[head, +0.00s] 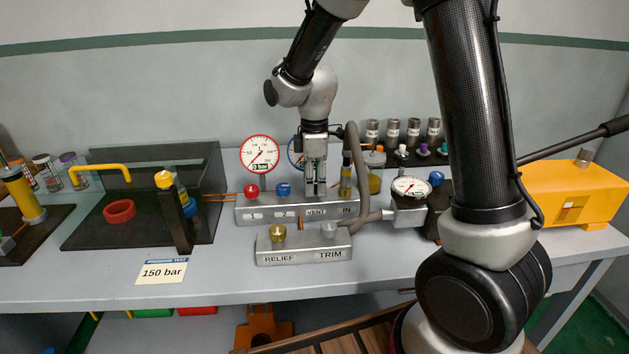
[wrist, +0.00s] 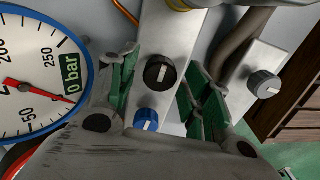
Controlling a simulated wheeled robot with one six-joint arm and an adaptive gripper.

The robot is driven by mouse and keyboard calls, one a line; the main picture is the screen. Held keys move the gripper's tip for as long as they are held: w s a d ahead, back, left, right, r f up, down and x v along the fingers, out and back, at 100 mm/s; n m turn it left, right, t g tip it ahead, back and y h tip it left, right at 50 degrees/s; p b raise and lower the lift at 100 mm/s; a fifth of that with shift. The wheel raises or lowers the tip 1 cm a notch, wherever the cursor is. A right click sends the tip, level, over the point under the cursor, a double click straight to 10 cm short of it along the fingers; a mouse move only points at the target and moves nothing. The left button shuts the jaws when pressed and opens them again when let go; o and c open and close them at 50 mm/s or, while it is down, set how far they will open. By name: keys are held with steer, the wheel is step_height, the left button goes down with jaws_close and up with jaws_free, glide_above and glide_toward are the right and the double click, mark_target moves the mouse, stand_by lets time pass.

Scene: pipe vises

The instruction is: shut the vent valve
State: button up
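The vent valve is a black round knob with a white line (wrist: 160,72) on the grey manifold block in the wrist view. In the head view the VENT label shows on the manifold's front (head: 316,212), while the knob is hidden behind my gripper (head: 315,190). My gripper points down over the manifold. In the wrist view its green-padded fingers (wrist: 163,64) are spread apart, one on each side of the black knob, with visible gaps. Nothing is held. The knob's white line runs roughly along the manifold's length, slightly tilted.
A blue knob (head: 283,189) and a red knob (head: 252,190) stand left of the gripper. A brass fitting and grey hose (head: 352,150) rise close on the right. The RELIEF/TRIM block (head: 304,251) lies in front. A blue-rimmed gauge (wrist: 38,75) is close beside the fingers.

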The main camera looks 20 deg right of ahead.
steer(key=c, duration=0.8)
steer(key=shift+o, duration=0.2)
steer(key=shift+m, duration=0.3)
steer(key=m, duration=0.3)
steer(key=shift+m, duration=0.3)
steer(key=m, duration=1.3)
steer(key=shift+m, duration=0.3)
